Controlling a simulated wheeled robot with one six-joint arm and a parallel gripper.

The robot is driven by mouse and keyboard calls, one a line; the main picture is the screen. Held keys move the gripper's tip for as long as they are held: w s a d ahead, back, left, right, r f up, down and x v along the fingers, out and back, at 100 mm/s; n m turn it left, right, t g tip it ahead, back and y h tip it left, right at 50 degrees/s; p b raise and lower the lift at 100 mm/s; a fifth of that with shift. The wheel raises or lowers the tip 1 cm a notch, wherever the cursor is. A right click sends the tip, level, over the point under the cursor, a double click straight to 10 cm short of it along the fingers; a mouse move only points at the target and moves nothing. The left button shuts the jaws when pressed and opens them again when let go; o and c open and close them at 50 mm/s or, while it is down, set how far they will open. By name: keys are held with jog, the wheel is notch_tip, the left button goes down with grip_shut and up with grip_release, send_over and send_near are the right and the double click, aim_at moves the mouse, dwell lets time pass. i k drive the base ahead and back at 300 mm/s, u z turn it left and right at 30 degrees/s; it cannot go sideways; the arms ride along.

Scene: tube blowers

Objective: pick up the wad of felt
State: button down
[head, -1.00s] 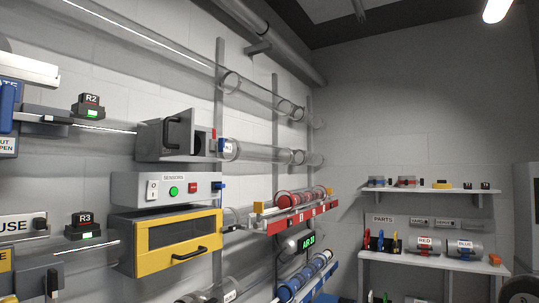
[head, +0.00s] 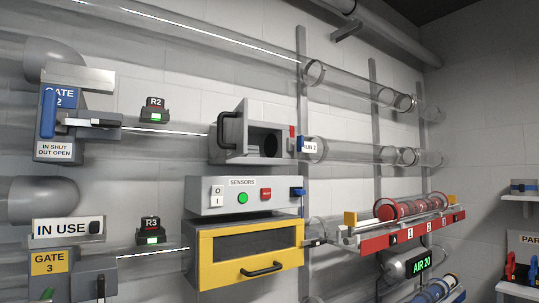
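I cannot make out the wad of felt in the head view. The grey box (head: 230,145) on the middle tube line has an open front; its inside is dark, with a round opening, and I see no felt there. The yellow drawer unit (head: 206,278) below has a dark window and a black handle, and it looks shut; I cannot see what is inside. My gripper is not in view.
A sensors panel (head: 222,207) sits between the grey box and yellow unit. Gate 2 (head: 60,122) and gate 3 (head: 72,280) stand at the left. A red rack (head: 375,243) with red canisters projects at the right. Wall shelves (head: 519,196) are at the far right.

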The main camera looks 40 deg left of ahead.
aim_at(253, 150)
jog(key=i, duration=0.9)
jog(key=u, duration=2)
jog(key=k, duration=0.5)
jog(key=z, duration=0.7)
jog(key=i, duration=1.3)
